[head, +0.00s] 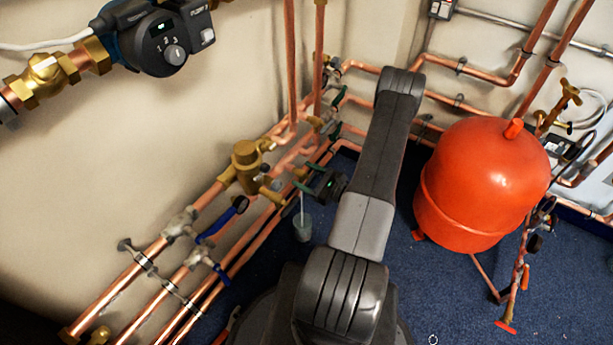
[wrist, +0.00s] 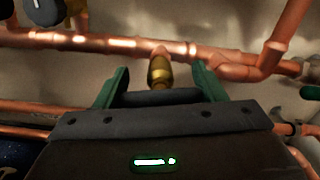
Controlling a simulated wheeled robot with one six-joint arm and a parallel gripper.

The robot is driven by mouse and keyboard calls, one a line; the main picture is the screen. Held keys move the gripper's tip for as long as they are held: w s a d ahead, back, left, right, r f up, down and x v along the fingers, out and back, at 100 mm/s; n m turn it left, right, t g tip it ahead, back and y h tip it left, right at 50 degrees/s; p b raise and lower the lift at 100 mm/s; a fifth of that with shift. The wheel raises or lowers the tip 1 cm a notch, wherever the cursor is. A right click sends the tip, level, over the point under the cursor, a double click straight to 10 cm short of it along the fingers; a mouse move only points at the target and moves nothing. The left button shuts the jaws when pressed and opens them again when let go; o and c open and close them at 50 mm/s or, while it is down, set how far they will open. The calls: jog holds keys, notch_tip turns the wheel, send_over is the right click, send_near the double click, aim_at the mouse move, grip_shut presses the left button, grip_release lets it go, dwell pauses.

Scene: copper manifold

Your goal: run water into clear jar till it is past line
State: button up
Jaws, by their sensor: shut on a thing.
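The clear jar (head: 303,228) stands on the blue floor below the pipes in the head view. A thin pale stream (head: 301,203) runs straight down into its mouth. The jar is too small to read its line or water level. My gripper (head: 309,189) is above and slightly right of the jar. In the wrist view my gripper (wrist: 159,85) has its green fingers on either side of a dark handle (wrist: 156,97), shut on it. A brass tap body (wrist: 160,70) shows just behind the handle, joined to a copper pipe (wrist: 110,42). The jar is not in the wrist view.
A red tank (head: 480,185) stands on the floor to the right of my arm. Copper pipes (head: 150,262) with blue-handled valves (head: 222,222) and a brass fitting (head: 247,165) run along the left wall. A pump (head: 165,45) is at upper left. Blue floor (head: 400,250) is open between arm and tank.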

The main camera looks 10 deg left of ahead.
jog(key=shift+f+m+b, duration=0.2)
jog(key=shift+m+b, duration=0.35)
jog(key=shift+m, duration=0.15)
jog(key=shift+r+m+b, duration=0.15)
jog(key=shift+m+b, duration=0.15)
jog(key=shift+m, duration=0.5)
jog(key=o, duration=1)
jog(key=shift+d, duration=0.1)
jog(key=p+v, duration=0.2)
jog(key=v, duration=1.1)
jog(key=shift+d, duration=0.3)
jog(key=shift+a, duration=0.1)
